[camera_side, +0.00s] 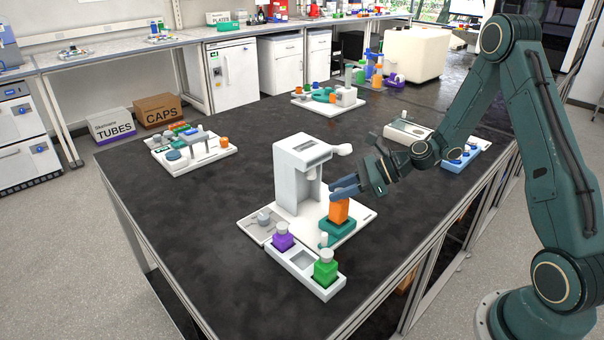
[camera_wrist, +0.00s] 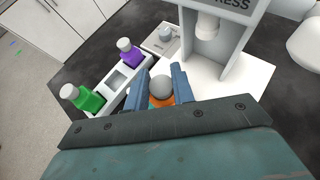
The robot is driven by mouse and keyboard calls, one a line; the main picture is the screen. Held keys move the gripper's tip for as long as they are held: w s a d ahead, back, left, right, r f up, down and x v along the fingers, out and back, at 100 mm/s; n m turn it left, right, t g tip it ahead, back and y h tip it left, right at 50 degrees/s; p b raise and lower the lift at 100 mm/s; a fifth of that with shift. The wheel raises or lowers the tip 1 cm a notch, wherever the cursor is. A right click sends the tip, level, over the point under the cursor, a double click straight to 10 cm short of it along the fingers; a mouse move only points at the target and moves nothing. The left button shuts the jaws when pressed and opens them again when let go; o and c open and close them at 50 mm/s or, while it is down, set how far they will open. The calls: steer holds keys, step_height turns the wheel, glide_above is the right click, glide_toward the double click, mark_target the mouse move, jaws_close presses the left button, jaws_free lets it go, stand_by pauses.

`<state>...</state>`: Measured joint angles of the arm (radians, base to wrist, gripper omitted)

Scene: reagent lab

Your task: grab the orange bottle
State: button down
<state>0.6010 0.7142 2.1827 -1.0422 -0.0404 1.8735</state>
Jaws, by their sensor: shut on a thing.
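The orange bottle (camera_side: 338,211) is between the blue fingers of my gripper (camera_side: 345,189), above the teal holder (camera_side: 337,231) on the white base of the press. I cannot tell whether its bottom touches the holder. In the wrist view its round pale cap and a little of the orange bottle (camera_wrist: 161,101) show between the two blue fingertips of my gripper (camera_wrist: 160,85). The fingers are shut on the bottle, one on each side. Its lower part is hidden in the wrist view.
The white press (camera_side: 298,175) stands just left of the bottle. In front, a white rack (camera_side: 293,267) holds a purple bottle (camera_side: 282,238) and a green bottle (camera_side: 326,268), with an empty slot between them. The dark table is clear at the left front.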

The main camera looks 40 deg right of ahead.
step_height(320, 180, up, 18)
stand_by(0.6)
